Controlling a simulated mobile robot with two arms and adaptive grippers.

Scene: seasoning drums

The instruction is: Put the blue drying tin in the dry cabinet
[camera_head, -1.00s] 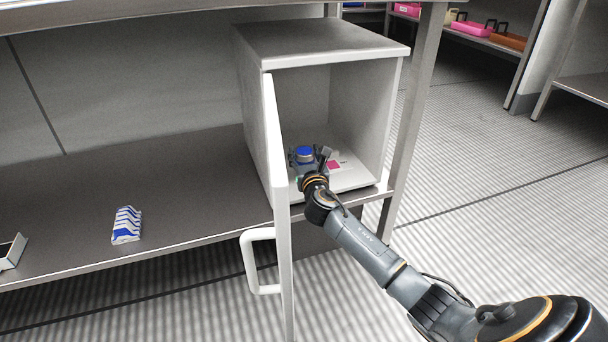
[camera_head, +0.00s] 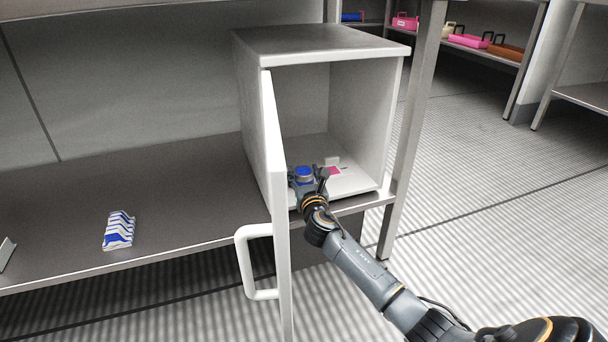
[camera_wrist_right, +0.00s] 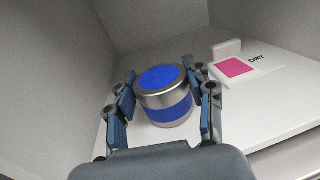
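The blue drying tin (camera_head: 303,172) is a short silver can with a blue lid and a blue band. It is upright inside the dry cabinet (camera_head: 320,42), low over the white floor, near the open door (camera_head: 276,170). My right gripper (camera_head: 308,179) reaches in through the open front. In the right wrist view, its fingers (camera_wrist_right: 165,95) are on both sides of the tin (camera_wrist_right: 166,100), close against it. Whether the tin's base touches the floor is hard to tell. My left gripper is not in view.
A pink square marked DRY (camera_wrist_right: 236,67) lies right of the tin, with a small white block (camera_wrist_right: 227,48) behind it. The door's white handle (camera_head: 243,262) sticks out in front. A blue-and-white striped packet (camera_head: 118,230) lies on the shelf (camera_head: 180,190) to the left.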

